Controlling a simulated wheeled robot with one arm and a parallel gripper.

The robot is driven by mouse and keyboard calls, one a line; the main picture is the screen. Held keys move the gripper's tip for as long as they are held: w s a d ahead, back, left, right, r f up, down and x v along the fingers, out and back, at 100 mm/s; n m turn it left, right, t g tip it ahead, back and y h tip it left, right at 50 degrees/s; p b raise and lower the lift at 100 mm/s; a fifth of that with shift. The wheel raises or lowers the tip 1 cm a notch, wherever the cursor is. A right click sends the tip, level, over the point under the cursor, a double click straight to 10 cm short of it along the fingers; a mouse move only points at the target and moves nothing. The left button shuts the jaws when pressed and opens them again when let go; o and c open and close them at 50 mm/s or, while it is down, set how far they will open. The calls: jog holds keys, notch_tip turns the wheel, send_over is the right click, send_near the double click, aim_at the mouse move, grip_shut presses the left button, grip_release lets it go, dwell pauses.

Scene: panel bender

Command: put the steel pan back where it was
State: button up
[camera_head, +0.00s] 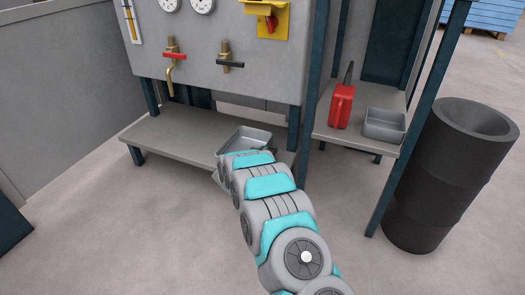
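A shallow grey steel pan (243,137) is at the front right of the low grey bench, under the gauge panel. Its far part shows, and my wrist covers its near side. I cannot tell whether it rests on the bench or is held just above it. My gripper (262,149) is at the pan's near edge, mostly hidden behind my wrist, so its fingers cannot be made out. A second grey pan-like bin (384,125) stands on the right shelf.
The low bench (175,135) is clear to the pan's left. A panel (215,60) with valves and gauges overhangs it. A red jug (341,106) stands on the right shelf (355,138), beside dark posts. A dark drum (440,185) stands far right.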

jog(key=o, duration=0.4)
jog(key=shift+c, duration=0.2)
jog(key=p+v, duration=0.1)
jog(key=v, duration=1.1)
jog(key=shift+r, duration=0.2)
